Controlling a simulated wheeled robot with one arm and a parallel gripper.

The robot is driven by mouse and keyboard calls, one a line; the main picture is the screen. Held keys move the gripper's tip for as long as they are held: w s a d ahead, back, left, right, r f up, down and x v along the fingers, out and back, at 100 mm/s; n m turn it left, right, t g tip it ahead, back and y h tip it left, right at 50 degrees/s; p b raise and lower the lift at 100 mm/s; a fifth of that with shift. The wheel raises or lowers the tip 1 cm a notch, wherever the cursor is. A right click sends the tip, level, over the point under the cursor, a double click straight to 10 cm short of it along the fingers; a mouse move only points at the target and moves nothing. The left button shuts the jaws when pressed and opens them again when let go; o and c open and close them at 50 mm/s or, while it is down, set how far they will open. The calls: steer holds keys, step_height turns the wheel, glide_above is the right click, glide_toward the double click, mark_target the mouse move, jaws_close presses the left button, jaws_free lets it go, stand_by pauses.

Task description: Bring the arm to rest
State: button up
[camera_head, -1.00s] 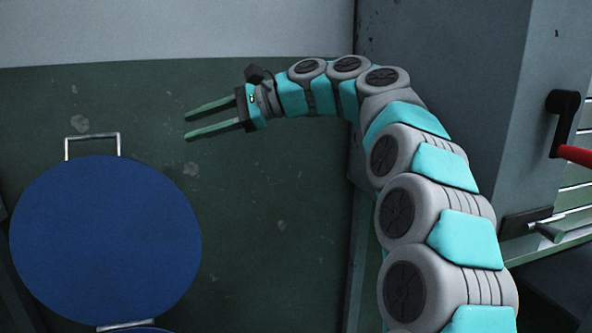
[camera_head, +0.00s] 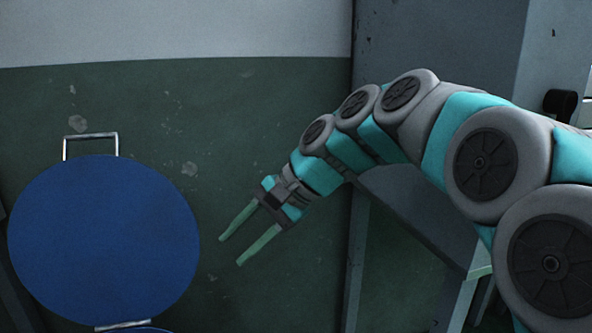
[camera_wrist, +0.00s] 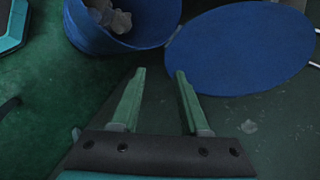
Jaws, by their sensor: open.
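My gripper (camera_head: 229,251) is open, with nothing between its two green fingers. In the head view it hangs from my bent arm and points down and to the left, in front of the green wall and to the right of a round blue lid (camera_head: 105,240). In the wrist view the gripper (camera_wrist: 158,72) shows its fingers spread apart. The lid (camera_wrist: 240,48) lies ahead and to the right there, apart from the fingers.
A blue bin (camera_wrist: 150,22) with pale crumpled stuff (camera_wrist: 112,18) inside stands beyond the fingers in the wrist view. The lid has a metal handle (camera_head: 91,136). A grey cabinet (camera_head: 440,40) stands behind my arm at right. The green wall (camera_head: 270,130) is bare.

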steer(key=s+d+f+n+g+h, duration=0.1)
steer(key=s+d+f+n+h, duration=0.4)
steer(key=s+d+f, duration=1.6)
steer(key=s+d+h, duration=0.3)
steer(key=s, duration=0.1)
steer(key=shift+s+f+n+g+h, duration=0.2)
steer(key=shift+f+n+g+h, duration=0.1)
steer(key=shift+f+g, duration=0.1)
